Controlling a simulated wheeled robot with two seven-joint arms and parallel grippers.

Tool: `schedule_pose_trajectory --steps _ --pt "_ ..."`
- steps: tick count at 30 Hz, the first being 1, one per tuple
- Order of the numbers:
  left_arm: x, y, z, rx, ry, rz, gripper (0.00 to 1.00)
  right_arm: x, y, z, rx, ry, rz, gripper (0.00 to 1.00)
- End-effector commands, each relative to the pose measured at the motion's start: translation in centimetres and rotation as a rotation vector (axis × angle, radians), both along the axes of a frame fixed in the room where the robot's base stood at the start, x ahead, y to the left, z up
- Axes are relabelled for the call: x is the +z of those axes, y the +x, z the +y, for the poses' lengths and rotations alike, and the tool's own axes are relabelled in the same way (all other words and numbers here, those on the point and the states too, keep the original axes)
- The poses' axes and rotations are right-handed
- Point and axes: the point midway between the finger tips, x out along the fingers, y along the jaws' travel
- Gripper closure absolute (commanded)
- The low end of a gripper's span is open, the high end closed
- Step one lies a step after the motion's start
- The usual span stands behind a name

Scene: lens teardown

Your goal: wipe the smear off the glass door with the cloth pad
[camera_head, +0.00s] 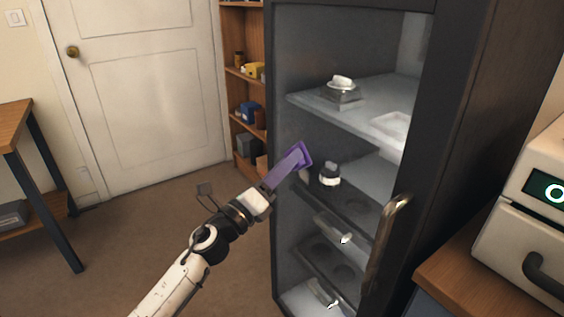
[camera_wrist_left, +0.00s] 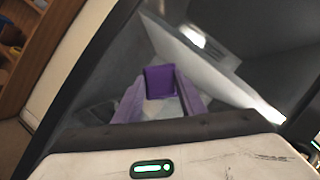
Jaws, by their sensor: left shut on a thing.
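My left gripper (camera_head: 290,170) reaches in from the lower left to the dark-framed glass door (camera_head: 290,85) of a tall cabinet. It is shut on the purple cloth pad (camera_head: 301,157), which is at the glass near the door's left edge. I cannot tell whether the pad touches the glass. In the left wrist view the pad (camera_wrist_left: 159,82) shows as a purple square between the fingertips. A pale patch (camera_wrist_left: 160,109) shows between the fingers; I cannot tell whether it is the smear or a reflection. My right gripper is out of view.
A metal door handle (camera_head: 387,248) stands out on the right side of the glass. Shelves inside hold small parts. A wooden counter with a white appliance (camera_head: 530,235) is at the right. A bookshelf (camera_head: 240,100) stands behind the cabinet.

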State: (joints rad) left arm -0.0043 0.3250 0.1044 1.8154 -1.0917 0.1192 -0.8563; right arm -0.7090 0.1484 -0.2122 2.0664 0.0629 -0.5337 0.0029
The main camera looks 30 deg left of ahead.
Motion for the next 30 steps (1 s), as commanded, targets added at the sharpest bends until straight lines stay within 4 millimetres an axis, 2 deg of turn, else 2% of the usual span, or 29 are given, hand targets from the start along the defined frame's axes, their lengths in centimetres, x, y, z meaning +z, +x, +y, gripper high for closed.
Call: schedule_pose_trajectory --steps 1,6,13,22,30 --pt "0.1 -0.2 -0.8 -0.008 -0.001 0.0 0.81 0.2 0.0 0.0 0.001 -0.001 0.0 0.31" --pt "0.0 -0.8 -2.0 -0.008 -0.002 0.0 0.81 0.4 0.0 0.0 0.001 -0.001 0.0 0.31" --pt "-0.1 -1.1 -2.6 -0.008 -0.001 0.001 0.81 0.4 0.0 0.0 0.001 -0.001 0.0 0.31" --pt "0.0 -2.2 -4.8 -0.006 -0.001 0.001 0.81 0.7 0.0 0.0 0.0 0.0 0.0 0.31" --pt "0.0 -2.6 -5.6 -0.004 -0.002 0.001 0.81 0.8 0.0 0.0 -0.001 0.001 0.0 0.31"
